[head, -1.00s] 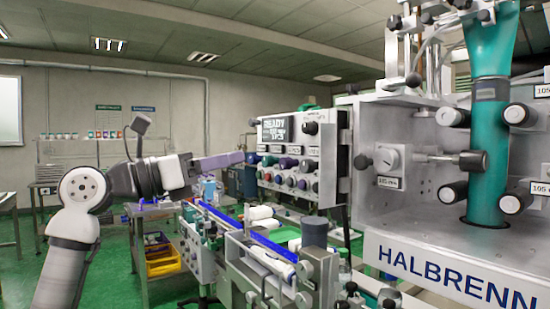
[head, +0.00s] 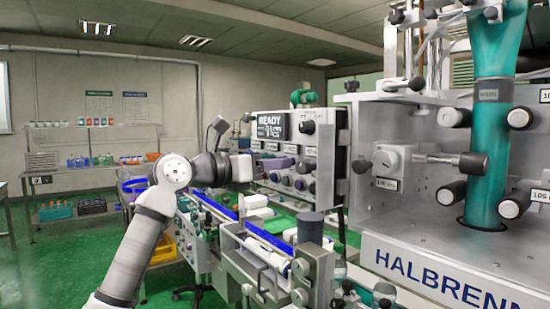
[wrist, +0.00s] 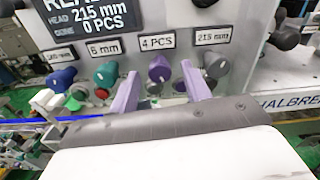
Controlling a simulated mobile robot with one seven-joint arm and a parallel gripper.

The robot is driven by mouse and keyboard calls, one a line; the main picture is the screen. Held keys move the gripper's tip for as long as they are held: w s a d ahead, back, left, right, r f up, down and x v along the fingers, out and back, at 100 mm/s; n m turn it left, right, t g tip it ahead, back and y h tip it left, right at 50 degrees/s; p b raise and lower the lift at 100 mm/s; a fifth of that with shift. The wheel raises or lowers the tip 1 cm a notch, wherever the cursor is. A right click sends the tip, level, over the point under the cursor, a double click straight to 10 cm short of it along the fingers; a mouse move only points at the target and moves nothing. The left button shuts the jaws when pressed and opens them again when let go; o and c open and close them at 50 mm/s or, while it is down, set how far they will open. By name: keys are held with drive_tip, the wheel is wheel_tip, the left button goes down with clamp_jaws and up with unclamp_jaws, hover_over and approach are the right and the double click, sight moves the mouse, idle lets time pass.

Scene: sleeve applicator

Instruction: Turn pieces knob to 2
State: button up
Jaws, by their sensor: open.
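The pieces knob (wrist: 159,69) is purple and sits under the label "4 PCS" (wrist: 157,42) in the wrist view. My gripper (wrist: 160,78) is open, with one purple finger on each side of this knob. The fingertips reach close to the panel; I cannot tell whether they touch the knob. Below it the knob's lower part and small buttons show between the fingers. In the head view my arm reaches the left side of the control panel (head: 338,150), and the fingers cannot be made out. The display (wrist: 88,15) reads "215 mm" and "0 PCS".
A teal knob (wrist: 105,75) and a blue knob (wrist: 62,78) stand left of my fingers, and a grey knob (wrist: 216,65) stands close to the right finger. A black knob (wrist: 285,36) juts out at the upper right. The conveyor (head: 262,238) runs below the panel.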

drive_tip(key=shift+w+d, duration=0.4)
drive_tip(key=shift+d, duration=0.1)
drive_tip(key=c, duration=1)
